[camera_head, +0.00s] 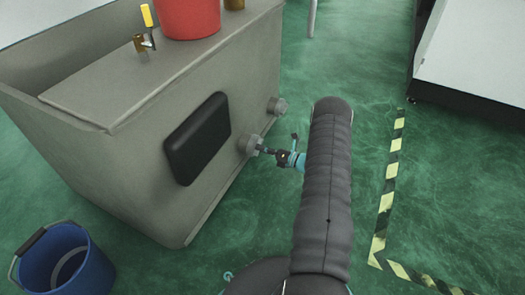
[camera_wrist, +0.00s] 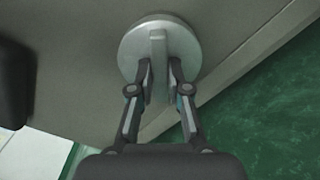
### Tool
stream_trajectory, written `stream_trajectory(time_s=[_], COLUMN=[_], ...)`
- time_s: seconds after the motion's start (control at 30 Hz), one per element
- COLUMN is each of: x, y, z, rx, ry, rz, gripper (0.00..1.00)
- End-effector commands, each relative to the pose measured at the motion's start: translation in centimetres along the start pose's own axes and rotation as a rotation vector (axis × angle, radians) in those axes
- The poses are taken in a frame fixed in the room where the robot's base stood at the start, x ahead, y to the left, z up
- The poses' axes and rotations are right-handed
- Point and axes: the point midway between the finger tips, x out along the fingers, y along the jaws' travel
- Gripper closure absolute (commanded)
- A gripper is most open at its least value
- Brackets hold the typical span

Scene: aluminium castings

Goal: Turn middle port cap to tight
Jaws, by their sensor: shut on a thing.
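A round light grey port cap (camera_wrist: 133,47) sits on the grey tank wall. Its raised grip bar stands roughly upright in the wrist view. My gripper (camera_wrist: 160,70) is shut on the lower part of this bar, one finger on each side. In the head view the same cap (camera_head: 248,144) is on the tank's side, right of a black panel, with my gripper (camera_head: 262,149) against it. A second grey cap (camera_head: 278,105) is farther along the wall, apart from my gripper. Markings on the caps cannot be made out.
The grey tank (camera_head: 120,165) carries a red bucket (camera_head: 188,15) and a yellow-handled valve (camera_head: 147,22) on top. A black panel (camera_head: 197,138) juts from its side. A blue bucket (camera_head: 65,262) stands at lower left. The green floor right of the tank is clear.

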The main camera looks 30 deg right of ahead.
Motion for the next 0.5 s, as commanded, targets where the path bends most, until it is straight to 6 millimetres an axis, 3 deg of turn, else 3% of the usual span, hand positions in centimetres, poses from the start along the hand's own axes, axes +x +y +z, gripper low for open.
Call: stream_trajectory(time_s=[0.5], x=[0.07], y=[0.04], z=[-0.09], rx=[0.459], ry=[0.002], rz=[0.001], gripper=[1.00])
